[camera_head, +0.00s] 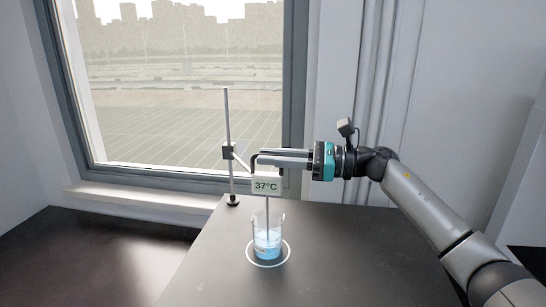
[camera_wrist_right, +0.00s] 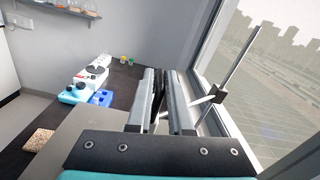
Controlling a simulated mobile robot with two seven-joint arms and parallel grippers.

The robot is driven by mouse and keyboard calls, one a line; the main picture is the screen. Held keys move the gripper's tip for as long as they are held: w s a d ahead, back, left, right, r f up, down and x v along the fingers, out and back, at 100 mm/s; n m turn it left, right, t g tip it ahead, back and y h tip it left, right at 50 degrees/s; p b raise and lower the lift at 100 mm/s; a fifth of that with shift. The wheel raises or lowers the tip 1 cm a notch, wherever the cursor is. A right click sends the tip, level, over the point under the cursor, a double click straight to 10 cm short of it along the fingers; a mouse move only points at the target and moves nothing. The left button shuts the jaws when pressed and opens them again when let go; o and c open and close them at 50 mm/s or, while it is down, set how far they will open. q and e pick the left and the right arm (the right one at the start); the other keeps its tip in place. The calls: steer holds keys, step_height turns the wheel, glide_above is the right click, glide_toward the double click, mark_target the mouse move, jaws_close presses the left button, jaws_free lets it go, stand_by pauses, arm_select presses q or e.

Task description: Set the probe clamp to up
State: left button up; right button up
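The probe clamp (camera_head: 228,151) is a dark block on a thin upright rod, and it also shows in the wrist view (camera_wrist_right: 217,94). A thin arm runs from it to a white display box (camera_head: 266,186) reading 37°C. A thin probe hangs from the box into a glass beaker (camera_head: 267,240) of blue liquid. My right gripper (camera_head: 258,158) comes in from the right just above the box. Its fingers (camera_wrist_right: 164,80) are close together, with a narrow black part between them that looks like the clamp's handle. The grasp is partly hidden. My left gripper is out of view.
The dark table (camera_head: 200,275) has clear room left and right of the beaker. A window stands close behind the rod.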

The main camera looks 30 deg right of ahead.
jaws_close()
steer(key=shift+r, duration=0.1)
stand_by(0.9)
